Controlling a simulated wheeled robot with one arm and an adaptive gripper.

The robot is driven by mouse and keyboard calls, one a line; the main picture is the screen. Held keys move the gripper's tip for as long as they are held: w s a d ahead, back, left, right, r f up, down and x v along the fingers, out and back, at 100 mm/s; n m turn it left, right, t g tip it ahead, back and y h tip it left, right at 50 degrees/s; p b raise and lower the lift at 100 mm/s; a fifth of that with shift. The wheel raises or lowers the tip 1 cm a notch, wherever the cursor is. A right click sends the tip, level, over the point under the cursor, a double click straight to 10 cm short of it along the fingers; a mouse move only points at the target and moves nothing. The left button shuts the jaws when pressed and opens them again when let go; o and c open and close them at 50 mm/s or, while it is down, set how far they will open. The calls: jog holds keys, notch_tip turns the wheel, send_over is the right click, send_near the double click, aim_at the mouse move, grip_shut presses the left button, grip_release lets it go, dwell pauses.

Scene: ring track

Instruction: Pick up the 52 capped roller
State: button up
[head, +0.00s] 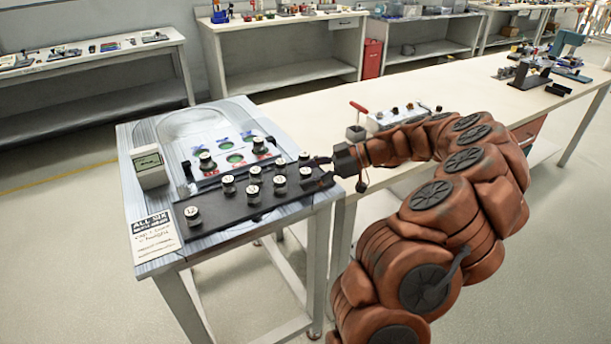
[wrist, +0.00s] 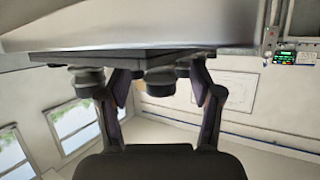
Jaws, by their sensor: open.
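Several capped rollers with pale tops and dark bodies stand on a dark plate (head: 225,212) on the small table in the head view. Their numbers are too small to read, so I cannot tell which is the 52 one. My gripper (head: 322,172) is at the plate's right end, close beside the rightmost capped roller (head: 305,174). In the wrist view, which looks upside down, my open gripper (wrist: 163,85) has one finger on each side of a roller (wrist: 160,82). Contact is not clear. Another roller (wrist: 87,82) is outside the left finger.
The small table also holds a white box (head: 148,167), a printed card (head: 157,237), and two rollers on coloured spots (head: 206,160) (head: 258,145) behind the plate. A long bench (head: 440,85) with tools adjoins on the right. Neighbouring rollers stand close together.

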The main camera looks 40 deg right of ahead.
jog(key=shift+w+a+f, duration=0.15)
jog(key=shift+a, duration=0.2)
jog(key=shift+c, duration=0.2)
grip_shut()
